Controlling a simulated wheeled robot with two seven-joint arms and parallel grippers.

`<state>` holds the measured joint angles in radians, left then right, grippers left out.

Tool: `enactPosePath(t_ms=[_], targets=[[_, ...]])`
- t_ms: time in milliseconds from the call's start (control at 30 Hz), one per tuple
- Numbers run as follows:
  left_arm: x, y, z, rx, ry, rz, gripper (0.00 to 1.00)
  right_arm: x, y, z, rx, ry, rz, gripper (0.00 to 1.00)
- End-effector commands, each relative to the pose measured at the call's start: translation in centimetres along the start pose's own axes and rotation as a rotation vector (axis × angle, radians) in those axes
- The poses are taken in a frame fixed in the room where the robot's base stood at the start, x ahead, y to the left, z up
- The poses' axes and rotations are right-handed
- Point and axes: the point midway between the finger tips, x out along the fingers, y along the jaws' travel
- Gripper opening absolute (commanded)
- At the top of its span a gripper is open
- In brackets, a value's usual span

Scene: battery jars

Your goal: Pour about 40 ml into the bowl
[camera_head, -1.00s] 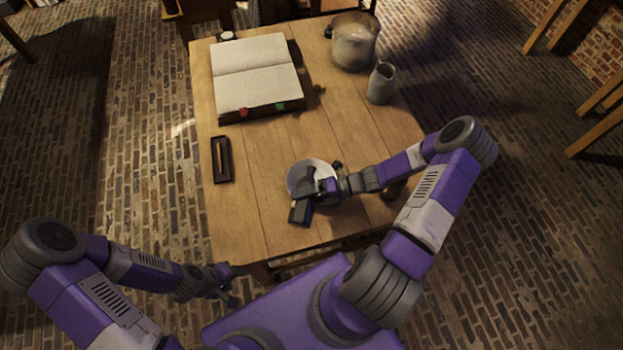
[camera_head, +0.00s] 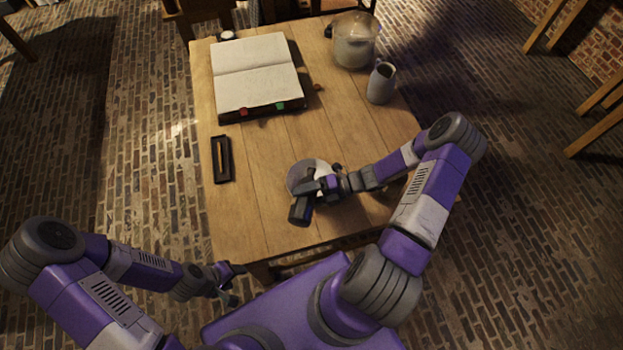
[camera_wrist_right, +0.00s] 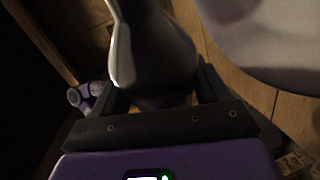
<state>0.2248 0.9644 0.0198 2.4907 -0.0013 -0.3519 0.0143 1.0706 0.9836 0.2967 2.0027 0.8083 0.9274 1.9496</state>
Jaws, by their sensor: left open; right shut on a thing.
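The pale round bowl (camera_head: 297,176) sits on the table near its front edge, partly hidden by my right gripper (camera_head: 313,186). Part of a smooth grey surface, seemingly the bowl (camera_wrist_right: 285,35), shows at the upper right of the right wrist view. My right gripper is shut on a dark, smooth, rounded vessel (camera_wrist_right: 160,55), which lies between the fingers. In the head view the vessel (camera_head: 300,212) looks dark and tilted, beside and over the bowl. Its mouth and any liquid cannot be made out. My left gripper (camera_head: 230,286) is open and empty, off the table's front edge.
An open book (camera_head: 255,75) lies at the back left, with a narrow dark tray (camera_head: 221,160) in front of it. A glass-like pot (camera_head: 354,42) and a grey jug (camera_head: 381,84) stand at the back right. The table's middle is clear.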

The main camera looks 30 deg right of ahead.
Motion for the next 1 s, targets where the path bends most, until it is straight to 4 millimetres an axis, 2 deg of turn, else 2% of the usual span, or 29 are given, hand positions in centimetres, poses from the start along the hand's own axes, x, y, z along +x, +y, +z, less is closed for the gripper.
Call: enactPosePath(t_ms=[433, 1000], targets=[[0.0, 0.0, 0.0, 0.0, 0.0, 0.0, 0.55, 0.2, 0.1, -0.2, 0.047, 0.014, 0.022, 0.28], [-0.1, 0.0, 0.0, 0.0, 0.0, 0.0, 0.55, 1.2, 0.1, -1.4, 0.053, 0.017, 0.025, 0.28]])
